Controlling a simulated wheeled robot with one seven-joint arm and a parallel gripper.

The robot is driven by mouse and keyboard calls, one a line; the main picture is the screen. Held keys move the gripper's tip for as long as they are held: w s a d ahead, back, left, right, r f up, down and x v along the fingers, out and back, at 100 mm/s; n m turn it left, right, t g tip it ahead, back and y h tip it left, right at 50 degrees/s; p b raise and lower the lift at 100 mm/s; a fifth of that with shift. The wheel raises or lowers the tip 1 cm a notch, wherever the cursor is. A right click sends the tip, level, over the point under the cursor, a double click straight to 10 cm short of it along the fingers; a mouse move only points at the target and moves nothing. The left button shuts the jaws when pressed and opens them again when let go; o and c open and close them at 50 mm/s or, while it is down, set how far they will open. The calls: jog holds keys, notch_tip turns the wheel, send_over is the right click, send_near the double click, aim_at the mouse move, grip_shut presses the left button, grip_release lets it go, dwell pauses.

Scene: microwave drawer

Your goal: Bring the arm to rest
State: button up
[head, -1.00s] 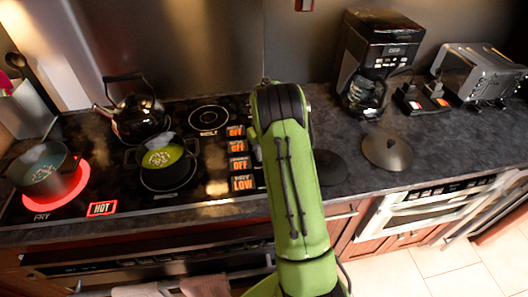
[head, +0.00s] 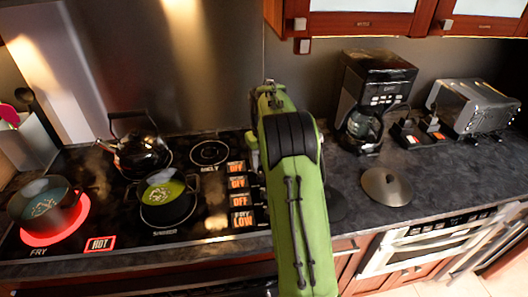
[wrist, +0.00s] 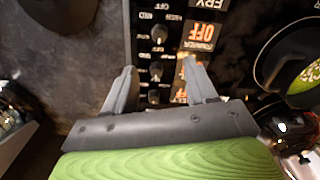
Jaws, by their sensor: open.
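My green arm (head: 301,215) reaches up through the middle of the head view, in front of the counter beside the stovetop. In the wrist view my gripper (wrist: 160,76) is open, with its two grey fingers apart and nothing between them. Beyond the fingers is the stove's control strip (wrist: 157,50), with dark knobs and lit OFF labels. In the head view the arm hides the gripper's fingers, and part of the counter behind it.
A pot (head: 47,203) sits on a red-glowing burner; another pot (head: 166,196) holds green food. A kettle (head: 142,155) stands behind. A loose lid (head: 387,187), coffee maker (head: 372,95) and toaster (head: 474,107) are right of the arm. Upper cabinets (head: 375,22) hang above.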

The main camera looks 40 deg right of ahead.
notch_tip(320, 180, up, 4)
jog(key=shift+f, duration=0.2)
dwell(0.3)
jog(key=s+a+r+n+t, duration=0.1)
jog(key=s+a+r+t, duration=0.2)
jog(key=s+a+r, duration=1.05)
jog(key=s+a+f+t, duration=0.1)
jog(key=s+a, duration=0.1)
jog(key=s, duration=0.2)
jog(key=s+a+f, duration=0.2)
jog(key=s+a, duration=0.1)
jog(key=s, duration=0.2)
jog(key=s+a+f+n+t, duration=0.1)
jog(key=s+a+f, duration=0.1)
jog(key=s+a, duration=0.1)
jog(key=shift+s+t, duration=0.3)
jog(key=shift+s, duration=0.6)
dwell(0.6)
